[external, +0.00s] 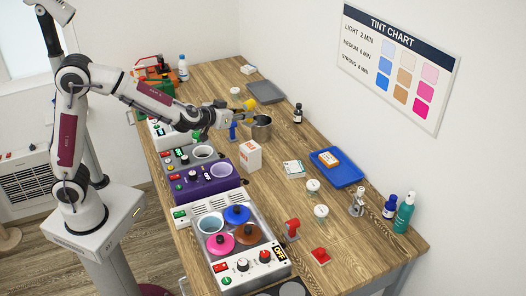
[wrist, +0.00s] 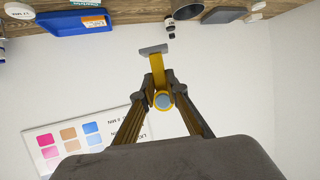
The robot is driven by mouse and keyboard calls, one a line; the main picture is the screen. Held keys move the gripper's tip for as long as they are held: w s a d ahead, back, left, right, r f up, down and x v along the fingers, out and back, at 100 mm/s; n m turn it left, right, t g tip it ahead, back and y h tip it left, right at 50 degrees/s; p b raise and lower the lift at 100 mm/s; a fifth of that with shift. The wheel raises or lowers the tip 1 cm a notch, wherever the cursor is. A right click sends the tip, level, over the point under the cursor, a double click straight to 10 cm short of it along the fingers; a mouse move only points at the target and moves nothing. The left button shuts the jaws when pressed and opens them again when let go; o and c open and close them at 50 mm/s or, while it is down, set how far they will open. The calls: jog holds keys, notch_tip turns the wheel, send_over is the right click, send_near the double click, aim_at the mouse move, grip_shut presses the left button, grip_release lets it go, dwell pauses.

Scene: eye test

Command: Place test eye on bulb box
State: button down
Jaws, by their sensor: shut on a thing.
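My gripper (external: 242,109) is over the far half of the table, shut on a yellow piece (external: 250,103) that I take to be the test eye. In the wrist view my gripper (wrist: 163,84) has the yellow piece (wrist: 157,64) between its fingertips; it has a grey flat end and a round blue-grey face. A white upright box with orange print (external: 249,155) stands on the table below and nearer than the gripper, apart from the held piece. A small orange and white box (external: 329,159) lies in the blue tray. I cannot read which is the bulb box.
A metal pot (external: 261,127) stands just below the gripper, beside a blue upright item (external: 233,131). A purple heater unit (external: 207,181) is on the left. The blue tray (external: 350,174), small jars and bottles are on the right.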

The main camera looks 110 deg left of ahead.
jog(key=shift+f, duration=0.1)
send_over(246, 149)
jog(key=shift+f, duration=3.05)
jog(key=shift+f, duration=1.85)
jog(key=shift+f, duration=0.15)
jog(key=c, duration=2)
grip_release()
jog(key=shift+v, duration=6.05)
